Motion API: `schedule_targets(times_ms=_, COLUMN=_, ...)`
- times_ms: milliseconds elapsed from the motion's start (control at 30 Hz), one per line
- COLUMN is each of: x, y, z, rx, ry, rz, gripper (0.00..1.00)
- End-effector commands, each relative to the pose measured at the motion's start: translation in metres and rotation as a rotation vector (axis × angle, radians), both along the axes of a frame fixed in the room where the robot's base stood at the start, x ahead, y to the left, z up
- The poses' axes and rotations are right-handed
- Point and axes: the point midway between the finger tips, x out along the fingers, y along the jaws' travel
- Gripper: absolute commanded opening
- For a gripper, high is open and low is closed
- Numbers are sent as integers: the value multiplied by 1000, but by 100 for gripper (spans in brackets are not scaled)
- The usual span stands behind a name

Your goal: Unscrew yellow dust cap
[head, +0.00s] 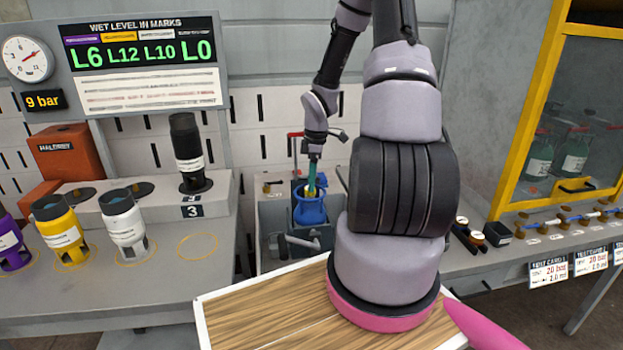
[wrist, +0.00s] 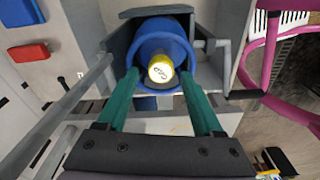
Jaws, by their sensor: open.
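The yellow dust cap (wrist: 161,70) has a pale lettered end face and sits in the middle of the blue collar of a blue cylinder (wrist: 152,33). In the head view the blue cylinder (head: 309,211) stands upright in a grey fixture, and the cap is mostly hidden by my gripper. My gripper (wrist: 159,75) has two teal fingers, open, with one tip on each side of the cap. Gaps show between the cap and both fingers. In the head view my gripper (head: 312,176) points down into the cylinder's top.
Grey bars and a lever (head: 303,241) of the fixture (head: 272,216) are close around the cylinder. Yellow (head: 62,232), white (head: 124,222) and black (head: 187,150) canisters stand on the left bench. A yellow-framed cabinet (head: 540,110) is at the right.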

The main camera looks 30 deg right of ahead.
Motion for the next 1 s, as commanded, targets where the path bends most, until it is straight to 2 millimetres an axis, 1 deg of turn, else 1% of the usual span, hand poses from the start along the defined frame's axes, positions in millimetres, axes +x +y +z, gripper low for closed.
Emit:
schedule_targets(times_ms=267, x=0, y=0, z=0, rx=0, ry=1, rz=-16, gripper=68)
schedule_targets(times_ms=367, x=0, y=0, z=0, rx=0, ry=5, rz=-111, gripper=68)
schedule_targets(times_ms=500, x=0, y=1, z=0, rx=2, ry=16, rz=-357, gripper=68)
schedule_targets(times_ms=600, x=0, y=1, z=0, rx=5, ry=20, rz=-483, gripper=68)
schedule_targets(times_ms=700, x=0, y=0, z=0, rx=7, ry=23, rz=-532, gripper=68)
schedule_targets(times_ms=933, x=0, y=0, z=0, rx=7, ry=23, rz=-536, gripper=68)
schedule_targets(times_ms=1000, x=0, y=0, z=0, rx=6, ry=25, rz=-584, gripper=68)
